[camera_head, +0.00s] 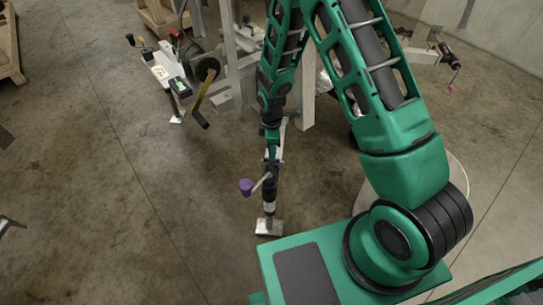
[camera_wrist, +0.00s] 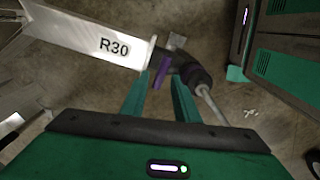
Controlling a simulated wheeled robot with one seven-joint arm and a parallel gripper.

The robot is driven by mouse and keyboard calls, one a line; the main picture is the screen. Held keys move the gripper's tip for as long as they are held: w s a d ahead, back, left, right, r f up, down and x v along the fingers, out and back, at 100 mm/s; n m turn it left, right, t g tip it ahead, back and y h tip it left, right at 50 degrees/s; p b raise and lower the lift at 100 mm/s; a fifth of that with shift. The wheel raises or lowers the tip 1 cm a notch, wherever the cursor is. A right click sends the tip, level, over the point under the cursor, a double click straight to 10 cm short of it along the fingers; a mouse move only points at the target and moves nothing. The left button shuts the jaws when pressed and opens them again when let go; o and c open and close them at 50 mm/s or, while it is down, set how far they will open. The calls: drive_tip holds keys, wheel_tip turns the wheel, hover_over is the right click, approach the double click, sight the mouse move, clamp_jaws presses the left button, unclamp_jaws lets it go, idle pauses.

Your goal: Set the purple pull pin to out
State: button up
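The purple pull pin (camera_wrist: 163,71) shows in the wrist view as a small purple bar beside the dark jack (camera_wrist: 192,72). My gripper (camera_wrist: 161,79) has its two green fingers apart, one on each side of the pin. I cannot tell whether either finger touches it. In the head view my gripper (camera_head: 272,138) points down at the top of the jack (camera_head: 269,192). The pin is mostly hidden there by my arm.
A white beam marked R30 (camera_wrist: 90,38) lies left of the pin in the wrist view. The jack's foot plate (camera_head: 269,227) stands near my base. A trailer frame with a winch (camera_head: 206,68) is at the upper left.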

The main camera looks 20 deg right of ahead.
wheel_tip(320, 180, up, 6)
drive_tip(key=shift+r, duration=0.25)
drive_tip(key=shift+w, duration=0.1)
idle(0.4)
drive_tip(key=s+d+r+m+t, duration=0.1)
drive_tip(key=d+r+m, duration=0.15)
drive_tip(key=r, duration=0.55)
drive_tip(key=s+d+r+m+t, duration=0.15)
drive_tip(key=r+m, duration=0.25)
drive_tip(key=r, duration=0.4)
drive_tip(key=s+d+r+m+t, duration=0.1)
drive_tip(key=s+d+r+m, duration=0.4)
drive_tip(key=r, duration=0.3)
drive_tip(key=s+d+r+m+t, duration=0.1)
drive_tip(key=s+d+r+m, duration=0.1)
drive_tip(key=s+r+m, duration=0.4)
drive_tip(key=s+d+m+g, duration=0.2)
drive_tip(key=s+d, duration=0.3)
drive_tip(key=s, duration=0.4)
drive_tip(key=s+d+m+g, duration=0.2)
drive_tip(key=s+d, duration=0.4)
drive_tip(key=s, duration=0.2)
drive_tip(key=shift+s+d+f+m+g, duration=0.15)
drive_tip(key=shift+s+d+m+g, duration=0.15)
drive_tip(key=shift+s+m+g, duration=0.1)
